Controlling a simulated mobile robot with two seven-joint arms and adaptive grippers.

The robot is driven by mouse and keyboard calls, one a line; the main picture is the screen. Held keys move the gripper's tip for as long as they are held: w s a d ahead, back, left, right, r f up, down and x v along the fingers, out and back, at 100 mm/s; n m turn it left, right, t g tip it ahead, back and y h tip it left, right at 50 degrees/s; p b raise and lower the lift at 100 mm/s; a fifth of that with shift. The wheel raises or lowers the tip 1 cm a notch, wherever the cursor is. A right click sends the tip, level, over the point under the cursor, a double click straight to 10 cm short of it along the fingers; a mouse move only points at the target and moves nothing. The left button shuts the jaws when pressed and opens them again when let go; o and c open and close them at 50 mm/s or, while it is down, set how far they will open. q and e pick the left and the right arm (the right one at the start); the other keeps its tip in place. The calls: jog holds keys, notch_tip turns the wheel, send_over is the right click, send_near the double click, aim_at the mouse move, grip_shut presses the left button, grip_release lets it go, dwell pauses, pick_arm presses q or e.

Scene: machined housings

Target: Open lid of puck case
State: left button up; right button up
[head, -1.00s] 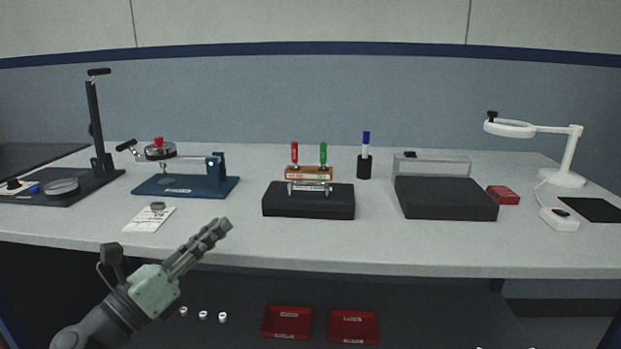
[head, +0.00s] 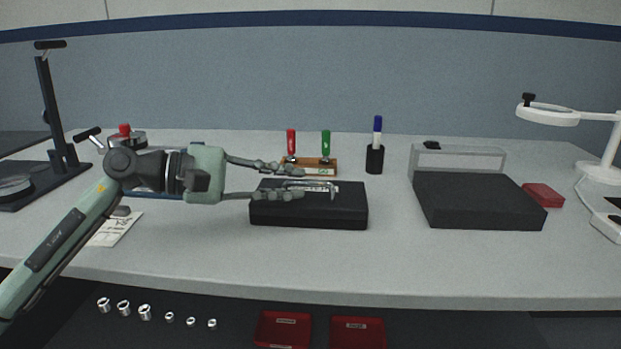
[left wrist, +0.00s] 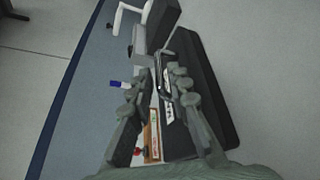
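A low black case (head: 310,214) lies in the middle of the bench, with a silver handle-like bar (head: 322,184) and a white label on top; its lid looks shut. I take it as the puck case, though its name is not readable. It also shows in the left wrist view (left wrist: 212,95), at right. My left gripper (head: 298,183) reaches over the case from the left. Its fingers are spread and look empty, close to the bar; contact cannot be told. In the left wrist view the open fingers (left wrist: 155,82) lie on either side of the bar. My right gripper is out of view.
Behind the case stand a wooden block (head: 320,168) with red and green-handled tools and a black holder (head: 375,160) with a blue-capped pen. At right are a larger black block (head: 480,202), a clear box (head: 460,158) and a magnifier lamp (head: 548,115). The front bench strip is free.

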aim_at(301, 184)
pick_arm(q)
jog(key=shift+p+x, duration=0.3)
jog(key=shift+x, duration=1.65)
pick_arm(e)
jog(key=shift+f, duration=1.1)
pick_arm(q)
grip_shut()
